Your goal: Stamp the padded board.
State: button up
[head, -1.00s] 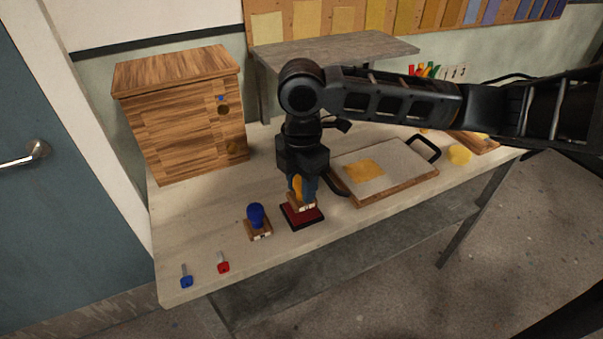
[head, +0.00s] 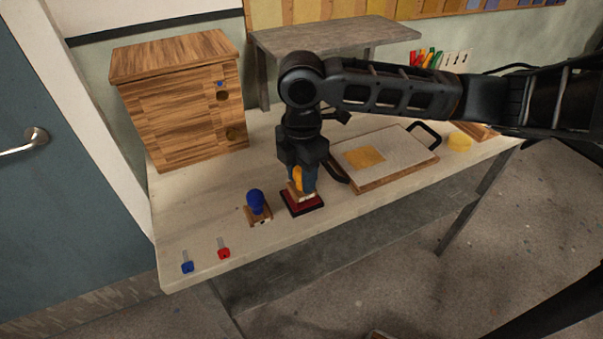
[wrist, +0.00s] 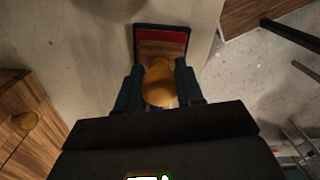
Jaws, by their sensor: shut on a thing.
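A stamp with a yellow knob (head: 298,177) and a wooden base stands upright on a red ink pad (head: 300,205) with a dark rim. My gripper (head: 304,183) points down and is shut on the yellow knob. The wrist view shows the knob (wrist: 159,82) between the two fingers, with the red pad (wrist: 160,38) beyond it. The stamp's underside is hidden against the pad. The padded board (head: 395,146), pale with a wooden edge and a yellow-orange patch (head: 365,158), lies to the right of the gripper.
A second stamp with a blue knob (head: 255,201) stands left of the pad. A blue key (head: 187,267) and a red key (head: 223,252) lie near the front left. A wooden cabinet (head: 178,100) and a grey shelf (head: 335,37) stand behind. A black handle (head: 424,134) is by the board.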

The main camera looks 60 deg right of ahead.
jog(key=shift+f, duration=0.6)
dwell(1.3)
jog(key=shift+r, duration=3.55)
